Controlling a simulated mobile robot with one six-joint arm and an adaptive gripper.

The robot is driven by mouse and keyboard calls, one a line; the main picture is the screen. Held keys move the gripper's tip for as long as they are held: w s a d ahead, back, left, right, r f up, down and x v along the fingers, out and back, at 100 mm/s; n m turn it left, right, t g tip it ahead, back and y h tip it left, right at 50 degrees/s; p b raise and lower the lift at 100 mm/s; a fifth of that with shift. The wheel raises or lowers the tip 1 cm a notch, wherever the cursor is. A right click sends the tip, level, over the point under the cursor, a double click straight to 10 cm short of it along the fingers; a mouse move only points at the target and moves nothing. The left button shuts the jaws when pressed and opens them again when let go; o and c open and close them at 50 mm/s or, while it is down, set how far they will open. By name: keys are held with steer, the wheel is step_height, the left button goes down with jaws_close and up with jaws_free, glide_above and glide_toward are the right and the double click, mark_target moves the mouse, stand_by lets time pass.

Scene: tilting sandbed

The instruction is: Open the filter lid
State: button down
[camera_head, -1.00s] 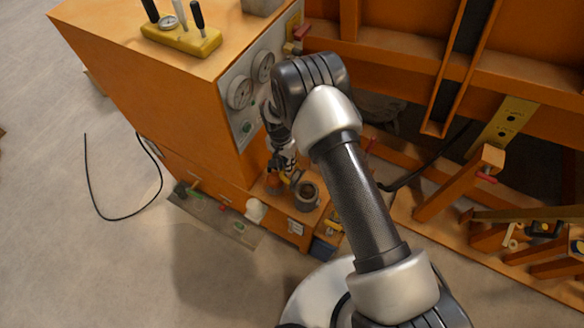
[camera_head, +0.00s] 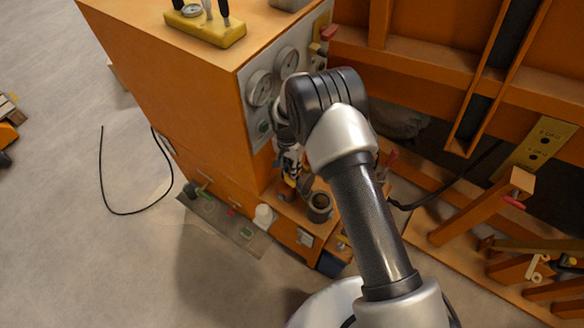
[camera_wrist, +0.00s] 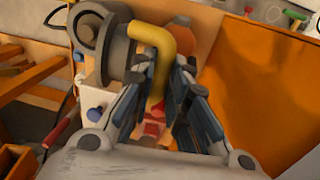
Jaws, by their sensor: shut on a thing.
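The filter shows in the wrist view as a grey round body (camera_wrist: 88,31) with a dark grey disc, likely its lid (camera_wrist: 119,50), at the upper left. A bent yellow handle (camera_wrist: 158,42) comes off the disc and runs down between my fingers. My gripper (camera_wrist: 160,84) is shut on this handle; the gripped end is partly hidden by the fingers. In the head view my gripper (camera_head: 290,178) is small and partly covered by my arm. A grey cylinder with a dark round top (camera_head: 320,206) stands just right of it. I cannot tell how far the lid is open.
An orange cabinet (camera_head: 190,95) with gauges (camera_head: 261,88) rises close behind my gripper. A white cup-like thing (camera_head: 264,216) is on the low ledge. Orange beams (camera_head: 470,215) with a red-tipped lever crowd the right. Open floor lies at the left, with a black cable (camera_head: 102,170).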

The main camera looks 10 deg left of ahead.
steer(key=shift+w+a+r+t, duration=0.2)
steer(key=shift+w+r+t, duration=0.15)
steer(key=shift+w, duration=0.4)
steer(key=c, duration=1.6)
jaws_free()
steer(key=shift+o, duration=0.2)
steer(key=shift+r, duration=0.15)
step_height(320, 180, up, 7)
steer(key=shift+s+a, duration=0.35)
steer(key=shift+s, duration=0.1)
